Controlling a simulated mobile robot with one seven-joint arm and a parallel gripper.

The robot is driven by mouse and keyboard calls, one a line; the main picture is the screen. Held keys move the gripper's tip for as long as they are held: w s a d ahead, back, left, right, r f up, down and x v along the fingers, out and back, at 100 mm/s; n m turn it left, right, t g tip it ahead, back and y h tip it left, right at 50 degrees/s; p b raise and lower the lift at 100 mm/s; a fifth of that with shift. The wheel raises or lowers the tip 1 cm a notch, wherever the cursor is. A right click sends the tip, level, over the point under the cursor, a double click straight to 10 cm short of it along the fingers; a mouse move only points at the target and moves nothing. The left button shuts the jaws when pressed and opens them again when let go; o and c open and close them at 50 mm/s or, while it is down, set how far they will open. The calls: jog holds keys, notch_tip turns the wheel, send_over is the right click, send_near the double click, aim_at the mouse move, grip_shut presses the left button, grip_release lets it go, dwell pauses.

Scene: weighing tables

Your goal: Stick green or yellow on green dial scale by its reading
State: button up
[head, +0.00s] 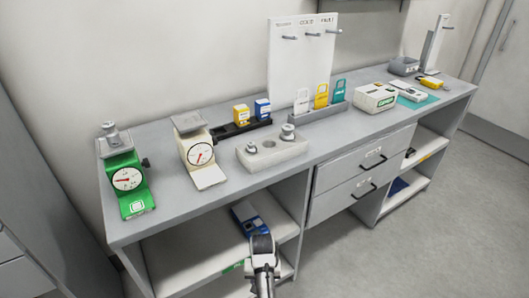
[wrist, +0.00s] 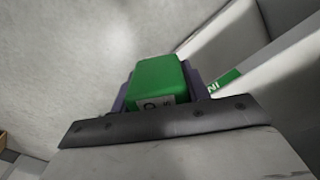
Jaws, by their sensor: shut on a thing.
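The green dial scale (head: 134,203) stands at the left end of the table, with a metal weight (head: 111,134) on its top pan. Its round dial (head: 127,178) has a red needle pointing roughly left; the figures are too small to read. My gripper (head: 262,245) is in front of the table, near the lower shelf and well away from the scale. In the wrist view, my gripper is shut on a green block (wrist: 158,80) with a small pale label. The block cannot be made out in the head view. A yellow block (head: 241,115) stands in the black rack.
A cream dial scale (head: 206,175) stands right of the green one. A pale weight block (head: 272,153), a blue block (head: 262,109) and a grey holder (head: 320,112) with tags are further right. Open floor lies in front.

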notch_tip(320, 180, down, 6)
jog(key=b, duration=0.5)
jog(key=r+p, duration=0.3)
jog(key=s+r+p, duration=0.1)
jog(key=r+p, duration=0.1)
jog(key=shift+d+r, duration=0.1)
jog(key=shift+d, duration=0.2)
jog(key=shift+w, duration=0.1)
jog(key=shift+w+d, duration=0.1)
jog(key=shift+d, duration=0.05)
